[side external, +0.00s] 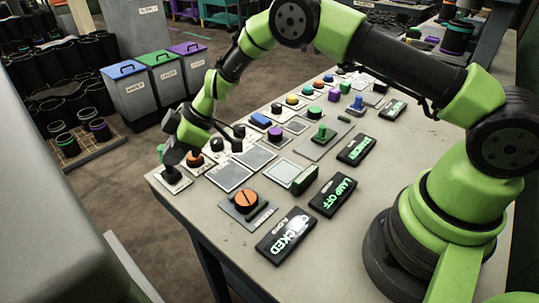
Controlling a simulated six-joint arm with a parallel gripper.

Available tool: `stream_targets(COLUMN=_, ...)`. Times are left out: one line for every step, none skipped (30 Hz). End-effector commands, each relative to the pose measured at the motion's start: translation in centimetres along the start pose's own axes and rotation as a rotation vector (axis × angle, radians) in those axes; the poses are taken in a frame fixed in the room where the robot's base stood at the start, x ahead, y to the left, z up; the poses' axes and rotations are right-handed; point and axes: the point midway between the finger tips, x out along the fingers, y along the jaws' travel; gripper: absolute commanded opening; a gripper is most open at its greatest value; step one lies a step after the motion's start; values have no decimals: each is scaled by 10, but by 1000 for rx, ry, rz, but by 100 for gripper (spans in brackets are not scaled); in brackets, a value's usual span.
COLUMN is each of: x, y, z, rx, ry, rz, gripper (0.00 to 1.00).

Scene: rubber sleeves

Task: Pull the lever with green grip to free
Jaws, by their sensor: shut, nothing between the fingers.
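A green upright handle (321,131) stands on a grey plate (309,143) in the middle of the panel. A second green piece (305,180) stands beside a pale square plate nearer the front. I cannot tell for certain which is the lever's grip. My gripper (172,156) is at the far left end of the table, pointing down, well away from both green pieces. It is shut and holds nothing. It is close to a small control (171,176) on a white plate, partly hidden by the gripper; I cannot tell whether they touch.
Black signs stand along the near side: one appears to read LOCKED (284,236), others LAMP OFF (340,195) and DANGER (357,149). An orange knob (247,200) sits near the front. Coloured buttons crowd the back. My arm arches over the table's back and right.

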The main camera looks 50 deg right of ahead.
Motion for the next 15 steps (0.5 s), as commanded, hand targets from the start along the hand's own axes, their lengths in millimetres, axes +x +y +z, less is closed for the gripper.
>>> stream_targets(x=1, y=2, z=0, rx=1, ry=0, rz=1, gripper=0)
stream_targets(x=1, y=3, z=-1, rx=1, ry=0, rz=1, gripper=0)
stream_targets(x=1, y=4, z=-1, rx=0, ry=0, rz=1, gripper=0)
stream_targets(x=1, y=4, z=-2, rx=0, ry=0, rz=1, gripper=0)
stream_targets(x=1, y=4, z=-2, rx=1, ry=0, rz=1, gripper=0)
stream_targets(x=2, y=5, z=-2, rx=2, ry=-1, rz=1, gripper=0)
stream_targets(x=2, y=5, z=-2, rx=3, ry=-1, rz=0, gripper=0)
stream_targets(x=2, y=5, z=-2, rx=3, ry=-1, rz=0, gripper=0)
stream_targets(x=2, y=5, z=-2, rx=2, ry=-1, rz=0, gripper=0)
stream_targets(x=2, y=5, z=-2, rx=2, ry=-1, rz=0, gripper=0)
stream_targets(x=2, y=5, z=-2, rx=2, ry=-1, rz=0, gripper=0)
stream_targets(x=2, y=5, z=-2, rx=2, ry=-1, rz=0, gripper=0)
stream_targets(x=2, y=5, z=-2, rx=2, ry=-1, rz=0, gripper=0)
stream_targets(x=2, y=5, z=-2, rx=2, ry=-1, rz=0, gripper=0)
stream_targets(x=2, y=5, z=-2, rx=2, ry=-1, rz=1, gripper=0)
